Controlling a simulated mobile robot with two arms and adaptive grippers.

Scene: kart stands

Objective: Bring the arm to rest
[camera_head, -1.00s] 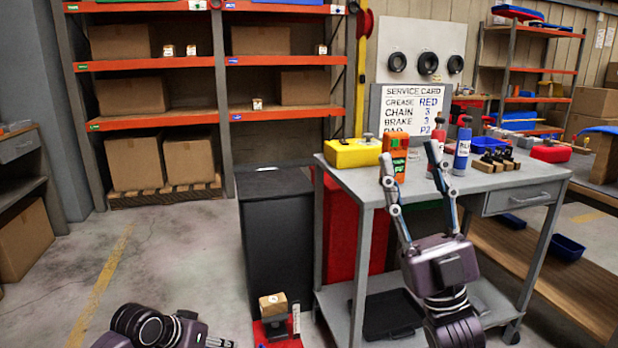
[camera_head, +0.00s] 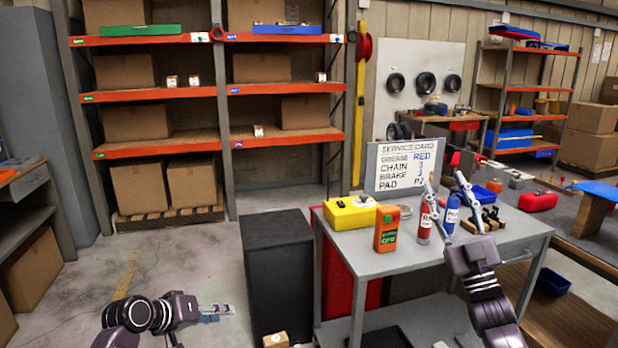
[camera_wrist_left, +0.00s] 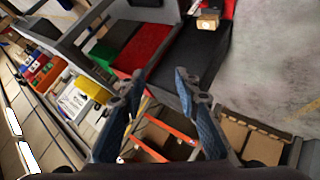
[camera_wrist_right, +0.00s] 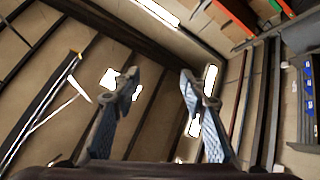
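My right gripper (camera_head: 446,182) is raised above the right part of the grey cart in the head view. Its two fingers point up and stand apart with nothing between them. In the right wrist view its open fingers (camera_wrist_right: 160,78) face the ceiling and wall. My left gripper (camera_head: 232,309) is low at the lower left in the head view, over the floor left of the black cabinet. In the left wrist view its fingers (camera_wrist_left: 160,76) are apart and empty, with the cabinet and shelves beyond them.
Shelves with cartons line the back. Floor at left is open.

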